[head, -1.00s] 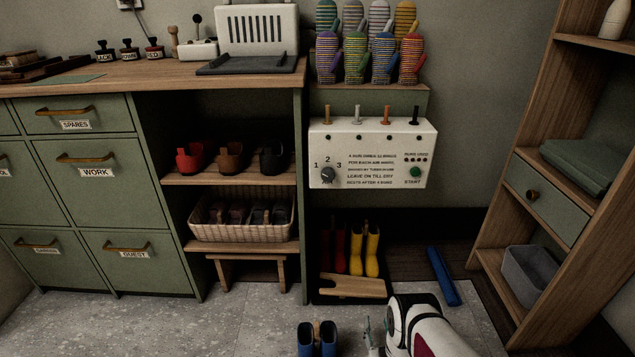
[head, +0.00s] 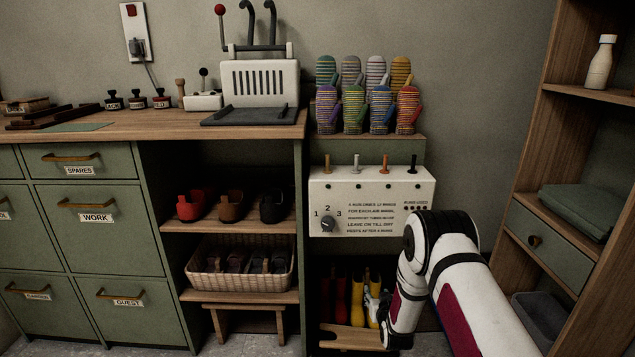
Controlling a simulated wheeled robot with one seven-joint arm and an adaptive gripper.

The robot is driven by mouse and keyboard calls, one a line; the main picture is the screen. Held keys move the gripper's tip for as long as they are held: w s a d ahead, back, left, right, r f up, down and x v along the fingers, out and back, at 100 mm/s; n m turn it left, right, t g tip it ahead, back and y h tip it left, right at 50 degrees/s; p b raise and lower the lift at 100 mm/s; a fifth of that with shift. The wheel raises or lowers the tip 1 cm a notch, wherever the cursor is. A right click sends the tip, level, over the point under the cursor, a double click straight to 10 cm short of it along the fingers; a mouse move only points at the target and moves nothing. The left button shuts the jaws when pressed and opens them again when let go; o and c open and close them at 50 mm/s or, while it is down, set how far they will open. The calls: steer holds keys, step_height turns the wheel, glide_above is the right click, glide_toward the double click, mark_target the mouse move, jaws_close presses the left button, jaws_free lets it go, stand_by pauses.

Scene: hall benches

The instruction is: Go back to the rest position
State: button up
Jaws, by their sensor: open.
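My arm comes in from the lower right with its elbow raised in front of the white dryer box (head: 350,215). My gripper (head: 371,297) is small and partly hidden by my wrist. It is open, in front of the yellow boots (head: 357,290), and I see nothing held in it. The red boots (head: 333,293) stand to the left of the yellow ones, above a wooden board (head: 350,336). My arm hides the lower right corner of the dryer box and part of the floor.
To the left stand a green cabinet (head: 95,235) and open shelves with clogs (head: 232,206) and a wicker basket (head: 240,278). A tall wooden shelf (head: 560,130) stands at right. Striped mittens (head: 367,95) stand above the dryer box. Little floor shows.

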step_height(320, 180, up, 17)
steer(key=s+g, duration=0.1)
steer(key=g, duration=0.2)
steer(key=s+r+g, duration=0.3)
steer(key=s+r, duration=1.1)
steer(key=r, duration=0.1)
steer(key=s+r+g, duration=0.2)
steer(key=s+r, duration=0.1)
steer(key=s, duration=1.2)
steer(key=s+r+g+p, duration=0.1)
steer(key=s+r+g, duration=0.2)
steer(key=s, duration=1.2)
steer(key=s+r+g, duration=0.2)
steer(key=s+r, duration=0.2)
steer(key=s, duration=1.1)
step_height(320, 180, up, 39)
steer(key=t+p, duration=0.3)
steer(key=p, duration=3.4)
steer(key=shift+d+t, duration=0.15)
steer(key=shift+t, duration=0.25)
steer(key=shift+w, duration=0.1)
